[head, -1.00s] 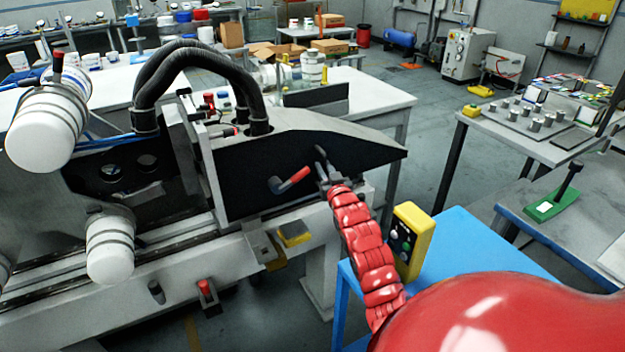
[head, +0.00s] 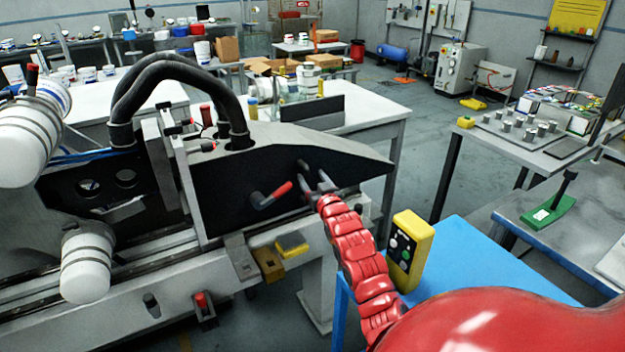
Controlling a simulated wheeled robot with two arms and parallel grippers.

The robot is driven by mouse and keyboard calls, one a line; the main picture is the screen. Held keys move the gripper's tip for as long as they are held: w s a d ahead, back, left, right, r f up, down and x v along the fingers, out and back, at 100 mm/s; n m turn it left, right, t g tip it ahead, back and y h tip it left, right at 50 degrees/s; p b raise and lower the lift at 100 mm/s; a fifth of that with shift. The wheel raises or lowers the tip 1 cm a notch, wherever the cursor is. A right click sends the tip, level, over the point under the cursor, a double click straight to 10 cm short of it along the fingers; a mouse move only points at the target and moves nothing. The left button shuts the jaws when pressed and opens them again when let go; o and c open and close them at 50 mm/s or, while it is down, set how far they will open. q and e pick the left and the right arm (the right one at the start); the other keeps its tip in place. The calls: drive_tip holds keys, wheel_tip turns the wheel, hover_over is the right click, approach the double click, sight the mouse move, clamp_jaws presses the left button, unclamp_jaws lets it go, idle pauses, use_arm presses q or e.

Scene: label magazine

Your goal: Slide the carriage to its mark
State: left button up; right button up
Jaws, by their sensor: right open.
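The carriage is a grey and black housing (head: 225,193) with a sloped nose pointing right, sitting on the long rail (head: 150,268). I cannot tell whether a finger touches the face. I cannot pick out the mark. My left gripper does not show.
A yellow block (head: 292,245) and a red-topped knob (head: 201,300) sit on the rail's front side. A yellow control box (head: 410,250) stands on the blue table (head: 460,262) beside my right arm. A white table (head: 370,112) stands behind the carriage.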

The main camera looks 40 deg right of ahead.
drive_tip(key=shift+s+d, duration=0.15)
drive_tip(key=shift+d, duration=0.1)
drive_tip(key=shift+s+d+f, duration=0.1)
drive_tip(key=shift+s+d, duration=0.15)
drive_tip(key=shift+d, duration=0.1)
idle(0.5)
drive_tip(key=shift+s+p, duration=0.1)
drive_tip(key=shift+p, duration=0.2)
drive_tip(key=p+v, duration=1.5)
drive_tip(key=v, duration=0.2)
drive_tip(key=shift+a, duration=0.35)
